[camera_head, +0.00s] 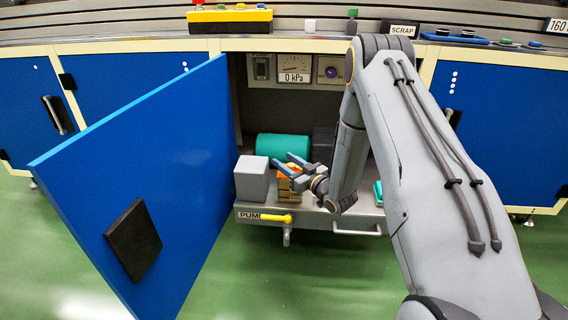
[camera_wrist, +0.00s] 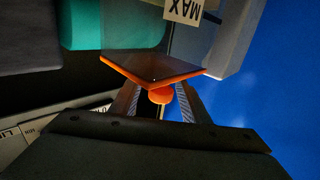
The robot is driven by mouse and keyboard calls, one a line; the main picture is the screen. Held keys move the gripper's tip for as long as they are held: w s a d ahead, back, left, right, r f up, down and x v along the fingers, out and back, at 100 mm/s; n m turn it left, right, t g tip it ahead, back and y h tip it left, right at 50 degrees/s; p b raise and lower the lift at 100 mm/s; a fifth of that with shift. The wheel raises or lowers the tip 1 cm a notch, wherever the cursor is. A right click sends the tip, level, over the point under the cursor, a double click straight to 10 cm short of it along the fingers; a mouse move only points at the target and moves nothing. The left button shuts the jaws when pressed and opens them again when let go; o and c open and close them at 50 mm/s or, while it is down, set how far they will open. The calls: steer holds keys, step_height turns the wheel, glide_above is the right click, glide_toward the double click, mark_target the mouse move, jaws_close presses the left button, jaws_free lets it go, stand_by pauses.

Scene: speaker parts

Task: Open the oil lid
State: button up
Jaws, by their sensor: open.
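The oil lid (camera_wrist: 150,72) is a dark plate with an orange edge and a round orange knob (camera_wrist: 160,96). In the wrist view, my gripper (camera_wrist: 158,90) is open, with one finger on each side of the knob; I cannot tell whether either touches it. A MAX label (camera_wrist: 184,10) shows beyond the lid.
The tank stands on a grey pump tray (camera_head: 340,219) in an open cabinet. A grey block (camera_head: 252,180) is close on its left, a teal cylinder (camera_head: 283,147) behind. The blue door (camera_head: 140,170) stands open at left. A gauge (camera_head: 294,69) hangs above.

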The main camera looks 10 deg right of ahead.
steer(key=shift+w+a, duration=0.25)
steer(key=shift+w, duration=0.2)
steer(key=shift+c, duration=0.3)
